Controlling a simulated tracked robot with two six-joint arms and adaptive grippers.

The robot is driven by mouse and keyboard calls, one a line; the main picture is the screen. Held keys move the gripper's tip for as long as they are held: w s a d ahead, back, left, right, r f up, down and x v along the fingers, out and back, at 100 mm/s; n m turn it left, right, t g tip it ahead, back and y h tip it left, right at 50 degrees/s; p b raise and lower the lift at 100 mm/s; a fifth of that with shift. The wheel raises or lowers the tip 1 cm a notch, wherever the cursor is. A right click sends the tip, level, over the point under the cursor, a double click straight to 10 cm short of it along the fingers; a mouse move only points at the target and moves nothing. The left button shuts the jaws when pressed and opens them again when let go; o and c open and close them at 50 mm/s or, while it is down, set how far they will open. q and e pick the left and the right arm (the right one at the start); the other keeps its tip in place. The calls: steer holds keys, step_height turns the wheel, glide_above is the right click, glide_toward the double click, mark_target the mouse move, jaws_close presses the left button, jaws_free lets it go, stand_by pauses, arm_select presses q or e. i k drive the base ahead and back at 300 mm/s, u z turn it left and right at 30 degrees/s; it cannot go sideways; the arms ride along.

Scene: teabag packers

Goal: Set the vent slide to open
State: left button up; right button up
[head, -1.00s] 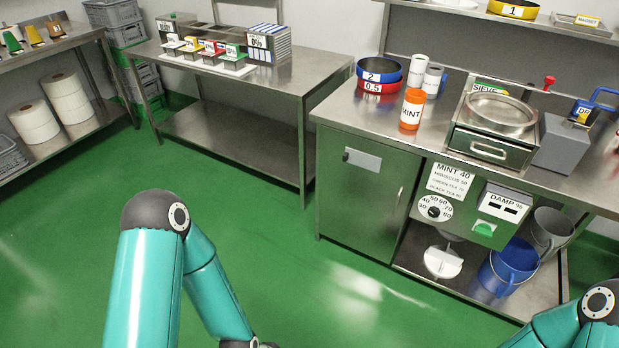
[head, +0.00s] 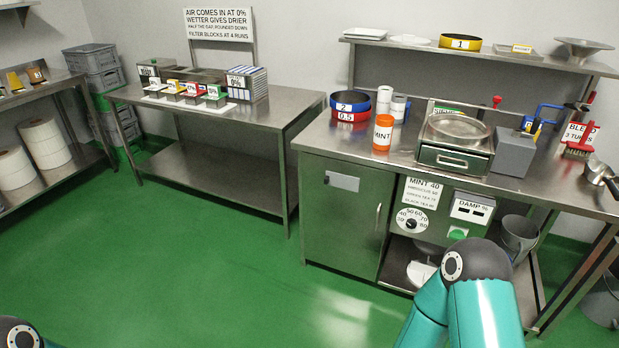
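A pale rectangular plate (head: 342,181) with a small dark knob (head: 327,180) at its left end is on the green cabinet door (head: 337,222), below the right-hand bench top. It looks like the vent slide; I see no readable mark on it. Only a joint of my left arm shows at the bottom left corner, and the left gripper is out of frame. My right arm's teal links rise at the bottom right, before the lower shelf; its gripper does not show. Neither gripper is seen at the plate.
The door has a vertical handle (head: 378,221). To its right are a round dial (head: 411,220) and a DAMP % panel (head: 472,208). The bench top (head: 340,146) holds sieves, jars and a drawer unit (head: 455,143). Green floor (head: 220,280) before the cabinet is clear.

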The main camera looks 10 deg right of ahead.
mark_target(344, 182)
steer(key=i, duration=1.15)
steer(key=z, duration=0.75)
steer(key=i, duration=0.6)
steer(key=z, duration=0.35)
steer(key=k, duration=0.9)
steer(key=z, duration=0.15)
steer(key=i, duration=0.9)
steer(key=u, duration=0.1)
